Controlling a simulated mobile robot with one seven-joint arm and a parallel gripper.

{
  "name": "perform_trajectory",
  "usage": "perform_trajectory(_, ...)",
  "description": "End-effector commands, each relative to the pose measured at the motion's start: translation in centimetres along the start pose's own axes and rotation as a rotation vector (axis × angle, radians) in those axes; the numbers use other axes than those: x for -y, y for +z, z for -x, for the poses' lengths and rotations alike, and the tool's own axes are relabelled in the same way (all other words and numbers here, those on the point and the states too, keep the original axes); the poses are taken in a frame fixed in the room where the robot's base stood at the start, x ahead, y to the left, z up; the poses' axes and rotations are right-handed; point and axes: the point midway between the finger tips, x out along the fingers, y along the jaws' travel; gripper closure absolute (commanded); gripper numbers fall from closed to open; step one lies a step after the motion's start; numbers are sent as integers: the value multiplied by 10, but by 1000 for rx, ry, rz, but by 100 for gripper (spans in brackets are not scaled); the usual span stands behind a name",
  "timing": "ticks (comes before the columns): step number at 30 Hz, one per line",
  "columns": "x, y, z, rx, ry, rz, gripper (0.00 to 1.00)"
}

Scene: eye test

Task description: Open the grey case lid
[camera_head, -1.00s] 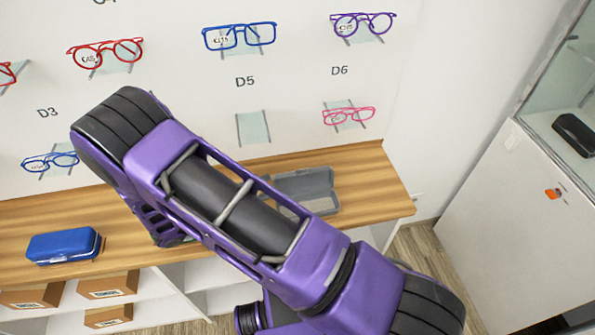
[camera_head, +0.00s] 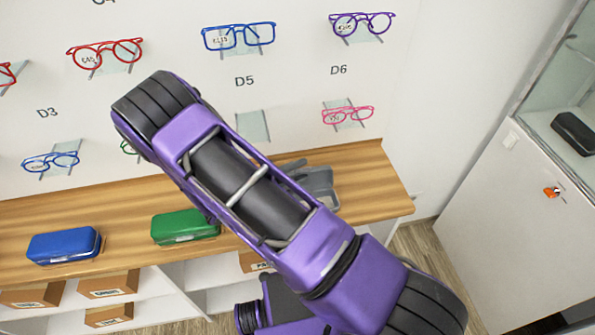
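The grey case (camera_head: 320,183) is on the wooden shelf, right of the middle. My purple arm covers its left and front parts. A raised grey panel shows at its back, and a darker grey piece sticks out at its upper left; I cannot tell what this piece is. How far the lid is open now cannot be told from the visible part. My gripper is hidden behind my arm, so its fingers and its distance from the case do not show.
A blue case (camera_head: 63,245) and a green case (camera_head: 185,227), both shut, are on the wooden shelf (camera_head: 120,210) to the left. Glasses hang on the white wall behind. Cardboard boxes (camera_head: 108,286) sit below. A glass-topped cabinet (camera_head: 500,190) stands at right.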

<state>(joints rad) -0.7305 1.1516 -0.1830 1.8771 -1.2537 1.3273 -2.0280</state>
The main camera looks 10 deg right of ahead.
Motion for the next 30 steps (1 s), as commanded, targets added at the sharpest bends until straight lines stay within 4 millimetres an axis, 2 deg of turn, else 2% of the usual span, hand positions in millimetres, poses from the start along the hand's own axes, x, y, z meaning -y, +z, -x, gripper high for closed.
perform_trajectory(1, 0, 0, 0, 0, 0, 0, 65)
perform_trajectory(7, 0, 0, 0, 0, 0, 0, 100)
perform_trajectory(30, 0, 0, 0, 0, 0, 0, 100)
